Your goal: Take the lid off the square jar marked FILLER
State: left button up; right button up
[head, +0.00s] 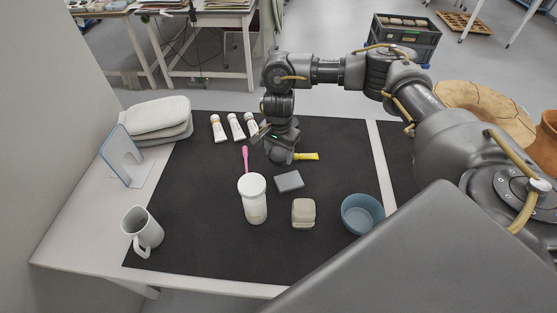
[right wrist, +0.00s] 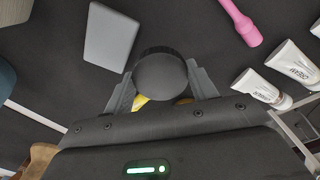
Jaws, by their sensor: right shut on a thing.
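The square jar (head: 304,213) is small and beige and stands upright at the front middle of the black mat, with a paler flat top. I cannot read any marking on it. A beige corner at the top left of the right wrist view (right wrist: 14,10) looks like the same jar. My right gripper (head: 283,156) is behind the jar, well apart from it. In the right wrist view its fingers are shut on a dark round thing (right wrist: 160,76); something yellow shows just behind this. My left gripper is not in view.
A round white lidded jar (head: 253,205) stands left of the square jar, a blue bowl (head: 363,215) right of it. A grey block (head: 289,181) and pink tool (head: 245,158) lie behind. A yellow thing (head: 307,156), white tubes (head: 236,127) and mug (head: 144,230) are also there.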

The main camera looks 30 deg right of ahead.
aim_at(279, 154)
notch_tip(279, 154, down, 4)
jog(key=shift+r, duration=0.1)
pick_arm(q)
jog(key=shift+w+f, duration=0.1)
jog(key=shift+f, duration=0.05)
pick_arm(e)
jog(key=shift+r, duration=0.1)
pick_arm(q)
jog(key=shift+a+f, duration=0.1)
pick_arm(e)
jog(key=shift+f+b, duration=0.2)
jog(key=shift+b, duration=0.15)
jog(key=o, duration=0.8)
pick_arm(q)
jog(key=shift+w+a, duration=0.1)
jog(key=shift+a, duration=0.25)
pick_arm(e)
jog(key=shift+r, duration=0.1)
